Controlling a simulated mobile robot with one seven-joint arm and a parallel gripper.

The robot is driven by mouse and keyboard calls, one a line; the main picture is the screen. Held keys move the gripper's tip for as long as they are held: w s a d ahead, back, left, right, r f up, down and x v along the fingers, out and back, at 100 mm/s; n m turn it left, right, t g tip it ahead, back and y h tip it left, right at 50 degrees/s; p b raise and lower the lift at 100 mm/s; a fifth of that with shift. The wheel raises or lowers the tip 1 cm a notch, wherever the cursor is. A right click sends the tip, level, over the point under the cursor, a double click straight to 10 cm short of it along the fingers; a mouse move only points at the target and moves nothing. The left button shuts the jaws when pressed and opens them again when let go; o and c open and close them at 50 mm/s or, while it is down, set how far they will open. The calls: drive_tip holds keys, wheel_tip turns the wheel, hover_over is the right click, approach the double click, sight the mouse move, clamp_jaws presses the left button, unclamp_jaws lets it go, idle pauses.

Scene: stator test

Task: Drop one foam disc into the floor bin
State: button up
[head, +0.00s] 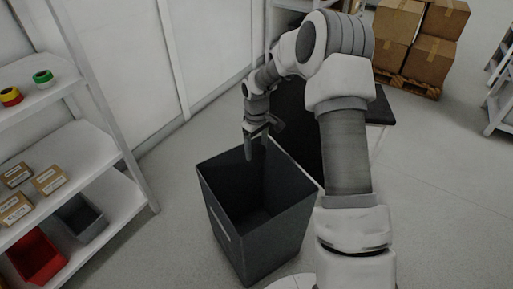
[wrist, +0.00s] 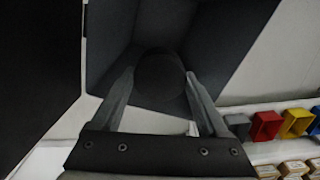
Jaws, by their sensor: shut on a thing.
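The floor bin (head: 262,243) is a tall, dark grey, open-topped box on the floor in the middle of the head view. My gripper (head: 256,148) points down over the bin's far rim area. In the wrist view my gripper (wrist: 160,84) is shut on a dark round foam disc (wrist: 160,72), held between the two fingertips. The bin's dark inner walls (wrist: 222,45) show behind and around the disc. The disc cannot be made out clearly in the head view. The part of the bin's floor behind the disc is hidden.
A white shelf (head: 88,150) with tape rolls, small boxes and a red bin (head: 35,256) stands on the left. A dark-topped table (head: 380,106) stands behind my arm. Stacked cartons (head: 425,40) are at the back right.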

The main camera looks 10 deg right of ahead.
sight(257, 151)
drive_tip(key=shift+f+b, duration=1.4)
drive_tip(key=shift+f, duration=0.9)
drive_tip(key=o, duration=1.2)
drive_tip(key=shift+r, duration=0.15)
wheel_tip(257, 151, up, 17)
drive_tip(key=p, duration=0.5)
drive_tip(key=shift+r, duration=0.15)
